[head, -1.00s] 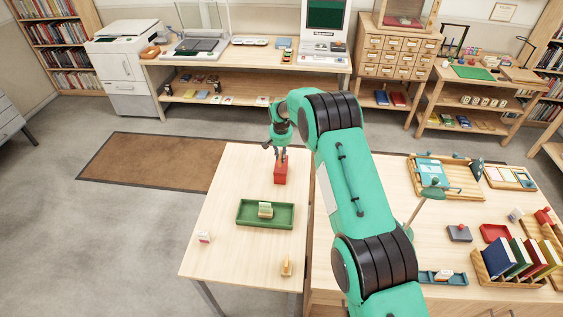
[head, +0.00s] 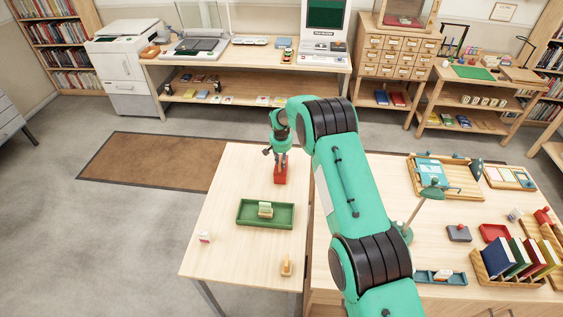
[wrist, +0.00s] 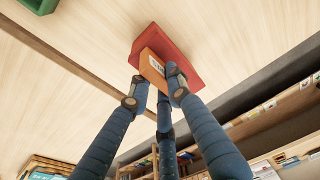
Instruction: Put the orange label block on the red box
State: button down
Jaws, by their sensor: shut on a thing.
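The red box (head: 280,174) stands near the far right corner of the light wooden table (head: 225,190). My gripper (head: 281,157) is directly above it, pointing down. In the wrist view, my gripper (wrist: 157,81) has its fingers closed around the orange label block (wrist: 151,67), which carries a white label. The block lies against the red box (wrist: 172,55) in that view, at the box's top. I cannot tell whether the two touch. In the head view the block is hidden or too small to make out.
A green tray (head: 242,220) holding a pale block (head: 265,209) sits nearer on the same table. A small white and red block (head: 204,237) and a small orange-tan item (head: 286,266) lie near the front. A crowded desk (head: 350,205) adjoins on the right.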

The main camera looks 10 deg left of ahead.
jog(key=shift+f, duration=0.15)
jog(key=c, duration=1.6)
grip_release()
jog(key=shift+s+r+b, duration=0.1)
jog(key=shift+s+r, duration=0.2)
jog(key=shift+r, duration=1.75)
jog(key=shift+s+r+b, duration=0.15)
jog(key=shift+s+r, duration=0.15)
jog(key=shift+r, duration=1.7)
jog(key=shift+s+r+b, duration=0.1)
jog(key=shift+s+r, duration=0.2)
jog(key=shift+r, duration=1.75)
